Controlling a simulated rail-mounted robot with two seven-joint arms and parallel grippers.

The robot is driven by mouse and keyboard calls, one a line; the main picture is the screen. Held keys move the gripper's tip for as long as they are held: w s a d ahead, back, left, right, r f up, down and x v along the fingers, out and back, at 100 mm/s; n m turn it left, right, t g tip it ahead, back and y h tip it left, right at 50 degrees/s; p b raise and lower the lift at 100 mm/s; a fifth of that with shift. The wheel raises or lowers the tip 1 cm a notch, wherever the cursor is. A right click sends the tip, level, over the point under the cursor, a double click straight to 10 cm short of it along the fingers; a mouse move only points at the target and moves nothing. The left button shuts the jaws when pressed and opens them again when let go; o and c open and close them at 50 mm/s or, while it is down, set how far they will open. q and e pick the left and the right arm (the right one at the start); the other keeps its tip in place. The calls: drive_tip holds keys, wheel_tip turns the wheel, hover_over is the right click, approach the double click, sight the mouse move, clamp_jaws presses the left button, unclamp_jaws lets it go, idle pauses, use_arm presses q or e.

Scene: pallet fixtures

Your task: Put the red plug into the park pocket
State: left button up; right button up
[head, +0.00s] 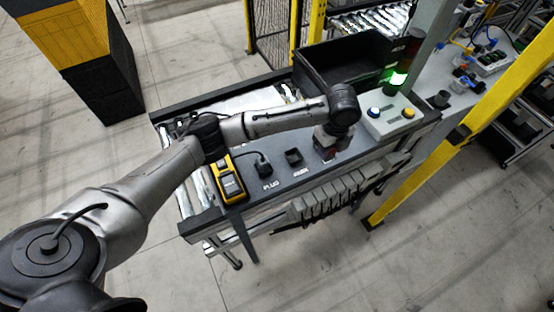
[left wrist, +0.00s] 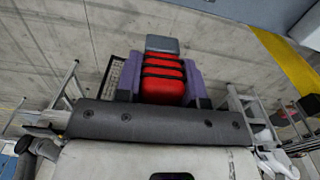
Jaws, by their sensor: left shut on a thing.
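The red plug (left wrist: 162,84), with dark bands and a grey end, sits between the purple-grey fingers of my left gripper (left wrist: 160,75), which is shut on it. In the head view my left gripper (head: 328,143) is over the bench, right of the park pocket. Little of the plug shows there, and I cannot tell whether it touches the bench. The park pocket (head: 293,157) is a small black square opening behind a white label, and it looks empty. Left of it is a black fitting with a cable (head: 258,164), behind the PLUG label. My right gripper is not in view.
A yellow handheld device (head: 229,181) lies at the bench's left. A control box (head: 391,117) with blue and yellow buttons and a green-lit stack light (head: 398,78) stand at the right. A black bin (head: 341,62) is behind. A yellow post (head: 450,140) rises at the right.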

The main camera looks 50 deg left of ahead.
use_arm(q)
drive_tip(key=a+f, duration=0.2)
drive_tip(key=a, duration=0.1)
drive_tip(key=s+a+f+p, duration=0.1)
drive_tip(key=a+f, duration=0.1)
drive_tip(key=a, duration=0.1)
drive_tip(key=s+a+f, duration=0.1)
drive_tip(key=a+f, duration=0.1)
drive_tip(key=a, duration=0.1)
drive_tip(key=shift+a, duration=0.3)
drive_tip(key=shift+s+a+f+p, duration=0.15)
drive_tip(key=shift+a+f+p, duration=0.2)
drive_tip(key=shift+a, duration=0.2)
drive_tip(key=shift+f, duration=2)
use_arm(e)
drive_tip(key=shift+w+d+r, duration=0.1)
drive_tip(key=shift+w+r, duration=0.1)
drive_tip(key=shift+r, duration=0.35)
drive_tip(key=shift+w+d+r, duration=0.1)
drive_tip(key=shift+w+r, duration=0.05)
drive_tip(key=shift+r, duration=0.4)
use_arm(q)
drive_tip(key=o, duration=0.9)
drive_tip(key=shift+f, duration=0.15)
drive_tip(key=shift+o, duration=0.2)
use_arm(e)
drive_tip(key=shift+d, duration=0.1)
